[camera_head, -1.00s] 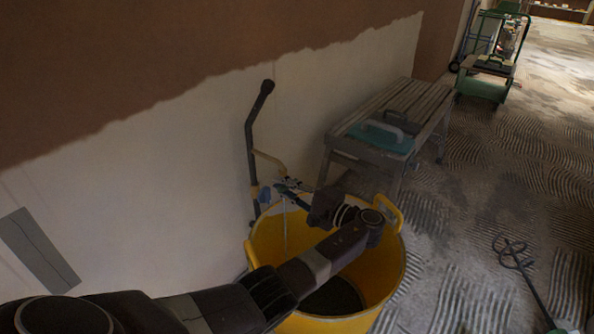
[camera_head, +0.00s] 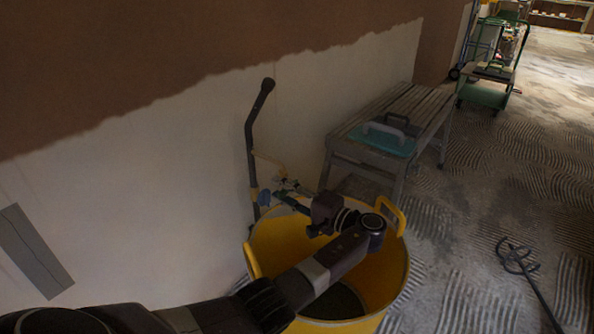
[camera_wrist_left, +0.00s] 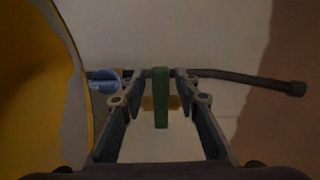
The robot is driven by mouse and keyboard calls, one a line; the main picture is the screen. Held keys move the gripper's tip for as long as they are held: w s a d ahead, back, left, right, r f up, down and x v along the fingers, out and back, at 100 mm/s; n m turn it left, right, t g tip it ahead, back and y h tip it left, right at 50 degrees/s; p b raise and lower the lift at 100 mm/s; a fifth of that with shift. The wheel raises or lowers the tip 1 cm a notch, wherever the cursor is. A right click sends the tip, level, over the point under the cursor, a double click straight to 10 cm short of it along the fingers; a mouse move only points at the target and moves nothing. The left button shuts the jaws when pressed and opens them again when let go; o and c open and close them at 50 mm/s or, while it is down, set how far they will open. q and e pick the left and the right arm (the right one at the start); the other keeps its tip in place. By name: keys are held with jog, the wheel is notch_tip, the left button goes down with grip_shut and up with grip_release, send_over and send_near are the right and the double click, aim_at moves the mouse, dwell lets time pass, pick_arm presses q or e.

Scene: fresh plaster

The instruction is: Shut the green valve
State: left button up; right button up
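The green valve handle (camera_wrist_left: 160,98) stands upright in the left wrist view, in front of a brass body (camera_wrist_left: 172,103) on a dark pipe. My left gripper (camera_wrist_left: 164,75) has its fingers on both sides of the handle, with narrow gaps showing. In the head view my left gripper (camera_head: 283,187) is at the pipe above the yellow tub's far rim; it largely hides the valve there. No stream shows below the valve. My right gripper is out of view.
A blue handle (camera_wrist_left: 105,82) sits beside the green one on the pipe (camera_wrist_left: 245,77). The yellow tub (camera_head: 390,270) stands under my left arm. A grey bench (camera_head: 365,157) with a teal tool (camera_head: 388,143) is close to the right.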

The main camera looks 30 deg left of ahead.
pick_arm(q)
jog(key=d+b, duration=0.2)
jog(key=d, duration=1)
jog(key=shift+s, duration=0.35)
